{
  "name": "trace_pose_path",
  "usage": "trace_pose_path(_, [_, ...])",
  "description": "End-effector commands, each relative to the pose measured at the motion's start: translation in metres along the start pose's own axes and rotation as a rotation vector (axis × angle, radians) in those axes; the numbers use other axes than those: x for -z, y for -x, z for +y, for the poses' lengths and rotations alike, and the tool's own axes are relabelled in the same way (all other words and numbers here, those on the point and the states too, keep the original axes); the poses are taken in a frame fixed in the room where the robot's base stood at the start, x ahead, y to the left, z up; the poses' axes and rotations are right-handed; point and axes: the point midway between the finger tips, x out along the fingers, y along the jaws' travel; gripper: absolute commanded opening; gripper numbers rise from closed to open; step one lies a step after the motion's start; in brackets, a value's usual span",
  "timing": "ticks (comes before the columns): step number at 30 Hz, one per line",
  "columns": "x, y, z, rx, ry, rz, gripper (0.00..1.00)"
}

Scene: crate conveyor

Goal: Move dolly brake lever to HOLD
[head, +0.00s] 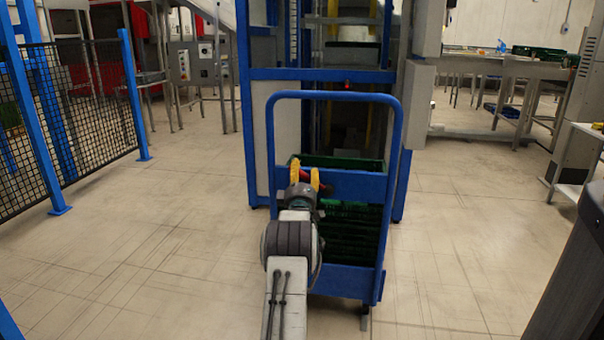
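A blue dolly (333,97) with a tall hoop handle stands ahead of me, loaded with stacked dark green crates (345,236). My gripper (305,168) is in front of the dolly's blue upper crossbar, its two yellow fingers apart. A small dark red part (326,189) shows just right of the fingers against the crossbar; it may be the brake lever, but it is partly hidden by my gripper. I cannot tell whether the fingers touch it. No HOLD marking is readable.
A blue-framed machine (315,75) stands directly behind the dolly. A black mesh fence with blue posts (134,95) is at the left. A steel table (505,65) is at the back right. The tiled floor is clear on both sides of the dolly.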

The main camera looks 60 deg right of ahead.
Motion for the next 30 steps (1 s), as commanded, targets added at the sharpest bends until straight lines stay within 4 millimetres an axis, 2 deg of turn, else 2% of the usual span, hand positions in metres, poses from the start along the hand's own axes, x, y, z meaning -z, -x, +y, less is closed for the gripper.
trace_pose_path(3, [0.0,0.0,0.002,-0.003,0.001,0.001,0.58])
trace_pose_path(17, [-0.001,0.007,0.002,-0.003,0.002,-0.001,0.58])
trace_pose_path(23, [0.0,0.026,0.002,-0.002,0.002,-0.001,0.58])
trace_pose_path(30, [0.0,0.057,0.001,0.0,0.001,-0.001,0.58])
